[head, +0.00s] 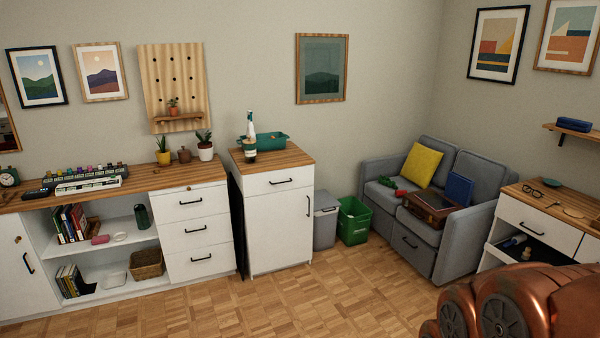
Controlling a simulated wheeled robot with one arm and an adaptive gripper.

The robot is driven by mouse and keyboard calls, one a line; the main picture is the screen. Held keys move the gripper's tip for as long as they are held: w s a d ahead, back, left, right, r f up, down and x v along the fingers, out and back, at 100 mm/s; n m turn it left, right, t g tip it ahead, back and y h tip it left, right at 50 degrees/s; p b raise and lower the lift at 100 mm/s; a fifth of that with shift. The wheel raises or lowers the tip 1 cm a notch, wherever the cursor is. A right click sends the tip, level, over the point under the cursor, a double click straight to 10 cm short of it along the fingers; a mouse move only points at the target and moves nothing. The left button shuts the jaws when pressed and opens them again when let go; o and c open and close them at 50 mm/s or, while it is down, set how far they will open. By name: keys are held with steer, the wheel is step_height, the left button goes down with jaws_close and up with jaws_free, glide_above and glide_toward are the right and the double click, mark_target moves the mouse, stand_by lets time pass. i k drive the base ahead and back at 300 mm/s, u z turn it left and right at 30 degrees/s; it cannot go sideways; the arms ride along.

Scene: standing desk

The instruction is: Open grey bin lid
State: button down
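The grey bin (325,228) stands on the floor against the back wall, between the tall white cabinet and a green bin. Its grey lid (326,203) lies on top and looks shut. The cabinet hides part of the bin's left side. A copper-coloured part of my own body fills the bottom right corner of the head view. My gripper's fingers do not show.
A green open bin (353,222) stands right beside the grey bin. The tall white cabinet (279,225) is on its left. A grey sofa (434,244) is at the right. The wooden floor (310,300) in front is clear.

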mark_target(322, 200)
steer(key=u, duration=0.15)
steer(key=i, duration=3.45)
steer(key=u, duration=0.1)
